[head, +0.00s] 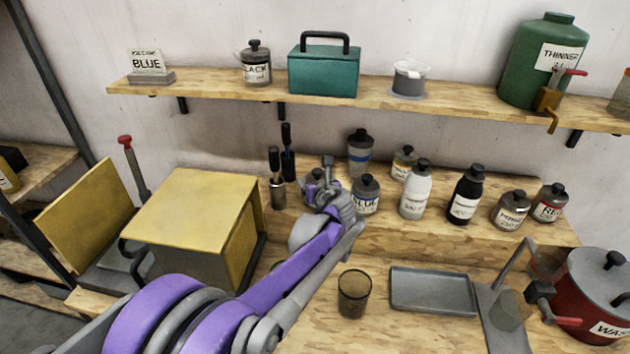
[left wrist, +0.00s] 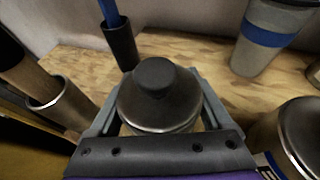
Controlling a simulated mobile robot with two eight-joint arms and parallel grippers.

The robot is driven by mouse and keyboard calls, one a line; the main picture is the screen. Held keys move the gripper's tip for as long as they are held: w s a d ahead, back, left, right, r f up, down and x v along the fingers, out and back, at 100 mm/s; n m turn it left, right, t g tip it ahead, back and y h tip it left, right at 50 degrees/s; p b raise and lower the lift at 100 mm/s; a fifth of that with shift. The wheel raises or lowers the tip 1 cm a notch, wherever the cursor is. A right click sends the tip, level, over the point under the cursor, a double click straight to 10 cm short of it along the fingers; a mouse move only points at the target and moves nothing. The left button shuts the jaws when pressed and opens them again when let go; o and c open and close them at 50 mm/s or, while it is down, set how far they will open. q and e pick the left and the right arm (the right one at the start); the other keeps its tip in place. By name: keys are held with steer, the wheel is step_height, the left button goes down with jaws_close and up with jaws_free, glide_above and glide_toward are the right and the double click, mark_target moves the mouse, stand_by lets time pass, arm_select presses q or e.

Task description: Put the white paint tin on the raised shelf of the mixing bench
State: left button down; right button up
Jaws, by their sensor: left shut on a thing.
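My left gripper (head: 325,184) is shut on a grey tin (left wrist: 158,100) with a dark round cap, which sits between its two fingers in the left wrist view. The tin's label is hidden, so I cannot read its colour. In the head view the gripper mostly covers the tin. It is at the raised shelf (head: 440,238) along the back of the bench, left of a blue-labelled tin (head: 365,196). I cannot tell whether the held tin touches the wood. My right gripper is not in view.
Brush holders (head: 278,192) stand close left of the held tin. A blue-banded container (head: 360,150) is behind it; several bottles and tins stand to the right. A yellow-topped box (head: 195,210), a dark cup (head: 354,293) and a grey tray (head: 433,290) are lower on the bench.

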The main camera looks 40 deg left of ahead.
arm_select(q)
jaws_free()
steer(key=shift+f, duration=0.1)
